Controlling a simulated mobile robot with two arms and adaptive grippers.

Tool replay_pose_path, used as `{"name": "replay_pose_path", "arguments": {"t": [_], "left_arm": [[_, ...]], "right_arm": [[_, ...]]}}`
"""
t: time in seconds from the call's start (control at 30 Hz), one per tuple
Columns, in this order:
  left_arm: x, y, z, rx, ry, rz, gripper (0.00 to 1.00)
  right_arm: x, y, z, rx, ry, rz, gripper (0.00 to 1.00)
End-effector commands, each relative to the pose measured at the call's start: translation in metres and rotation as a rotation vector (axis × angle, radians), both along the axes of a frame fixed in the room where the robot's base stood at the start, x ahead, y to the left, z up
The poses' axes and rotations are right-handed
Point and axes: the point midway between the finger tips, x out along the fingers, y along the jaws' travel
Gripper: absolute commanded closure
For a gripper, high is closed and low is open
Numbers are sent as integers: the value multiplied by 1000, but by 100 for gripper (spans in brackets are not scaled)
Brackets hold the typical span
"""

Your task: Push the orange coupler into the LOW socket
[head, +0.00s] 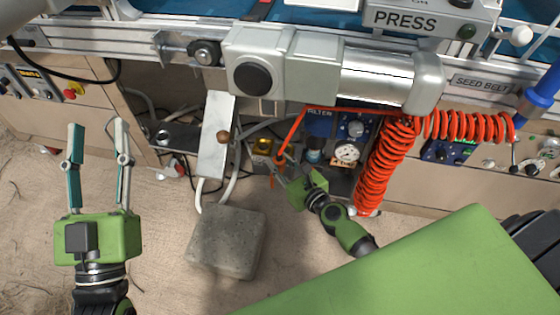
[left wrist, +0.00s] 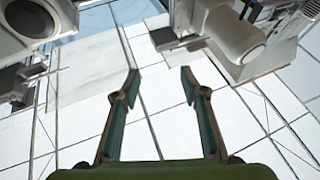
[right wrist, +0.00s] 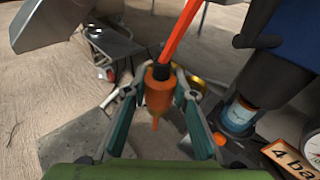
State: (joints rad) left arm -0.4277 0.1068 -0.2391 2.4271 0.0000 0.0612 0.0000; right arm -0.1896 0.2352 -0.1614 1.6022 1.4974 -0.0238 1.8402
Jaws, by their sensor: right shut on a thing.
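The orange coupler (right wrist: 157,94) sits between the fingers of my right gripper (right wrist: 160,84), which is shut on it. A red-orange hose runs up from its top, and a thin orange tip points down. In the head view, my right gripper (head: 281,172) holds the coupler (head: 279,160) below the machine, in front of the lower shelf. No LOW label is readable, so I cannot tell which part is the LOW socket. My left gripper (head: 98,128) is open and empty at the far left; its open fingers also show in the left wrist view (left wrist: 160,80).
A blue filter unit (head: 320,124), a gauge (head: 347,152) and an orange "4 ba…" plate (right wrist: 292,160) are right of the coupler. A yellow part (head: 262,147) is just left. A coiled red hose (head: 385,165) hangs right.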

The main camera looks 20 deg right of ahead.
Motion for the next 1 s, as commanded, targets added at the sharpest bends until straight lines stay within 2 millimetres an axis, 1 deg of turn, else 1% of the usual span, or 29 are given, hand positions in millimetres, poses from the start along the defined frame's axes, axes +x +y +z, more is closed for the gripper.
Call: {"name": "replay_pose_path", "arguments": {"t": [0.2, 0.37, 0.73, 0.93, 1.0], "left_arm": [[0, 0, 0, -1, -2, 0, 60], [-2, 0, 3, -4, -16, -1, 60], [-8, 1, 11, -20, -69, -4, 60], [-15, 1, 21, -35, -122, -6, 60], [-18, 1, 30, -45, -160, -10, 60]], "right_arm": [[1, -1, 1, 0, -1, 0, 100], [7, -5, 0, -1, -1, 0, 100], [31, -22, 0, -1, -2, -1, 100], [45, -30, 0, 0, -2, 0, 100], [50, -33, 0, -1, -2, -1, 100]]}}
